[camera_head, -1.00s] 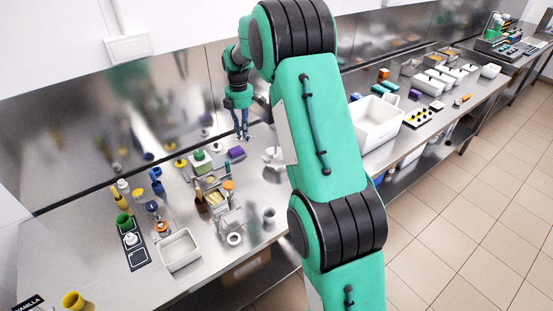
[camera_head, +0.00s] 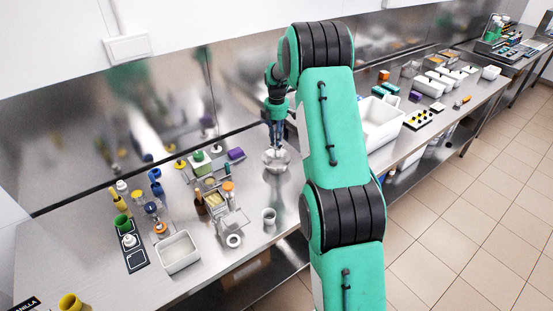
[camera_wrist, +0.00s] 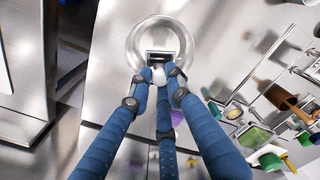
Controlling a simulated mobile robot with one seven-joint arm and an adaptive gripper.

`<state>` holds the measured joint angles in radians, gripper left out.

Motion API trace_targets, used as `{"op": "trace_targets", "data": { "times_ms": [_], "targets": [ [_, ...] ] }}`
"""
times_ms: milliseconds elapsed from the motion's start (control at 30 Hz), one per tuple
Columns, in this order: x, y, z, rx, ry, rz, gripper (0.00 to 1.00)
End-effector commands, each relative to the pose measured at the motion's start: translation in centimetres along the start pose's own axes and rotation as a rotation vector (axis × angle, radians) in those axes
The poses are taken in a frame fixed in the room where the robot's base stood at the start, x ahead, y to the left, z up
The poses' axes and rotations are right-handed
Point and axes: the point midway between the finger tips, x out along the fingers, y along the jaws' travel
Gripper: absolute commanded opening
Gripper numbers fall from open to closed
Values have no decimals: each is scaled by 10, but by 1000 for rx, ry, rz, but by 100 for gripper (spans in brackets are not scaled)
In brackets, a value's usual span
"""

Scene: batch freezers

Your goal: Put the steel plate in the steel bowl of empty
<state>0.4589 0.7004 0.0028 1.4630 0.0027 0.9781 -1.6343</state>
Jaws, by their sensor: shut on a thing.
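The steel bowl (camera_head: 275,161) stands on the steel counter below my gripper (camera_head: 277,146). In the wrist view the bowl (camera_wrist: 136,45) is a shiny round ring just beyond my gripper (camera_wrist: 160,75). My blue fingers are closed together on a small shiny piece, which looks like the steel plate (camera_wrist: 163,45). It shows as a bright, dark-centred rectangle across the bowl's opening. The fingertips hide part of it. I cannot tell whether it touches the bowl's inside.
A grey cup (camera_head: 269,221) stands in front of the bowl. A purple block (camera_head: 236,154), a green-topped container (camera_head: 199,161) and a white tray (camera_head: 178,252) are to the left. A large white bin (camera_head: 383,118) is to the right. Bare counter lies around the bowl.

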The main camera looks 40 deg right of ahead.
Motion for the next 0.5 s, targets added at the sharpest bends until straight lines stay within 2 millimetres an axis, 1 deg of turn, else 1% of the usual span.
{"op": "trace_targets", "data": {
  "times_ms": [33,167,500],
  "targets": [
    [8,0,0,0,0,0,0],
    [20,0,0,0,0,1,0],
    [22,1,0,0,0,2,0]
  ]
}}
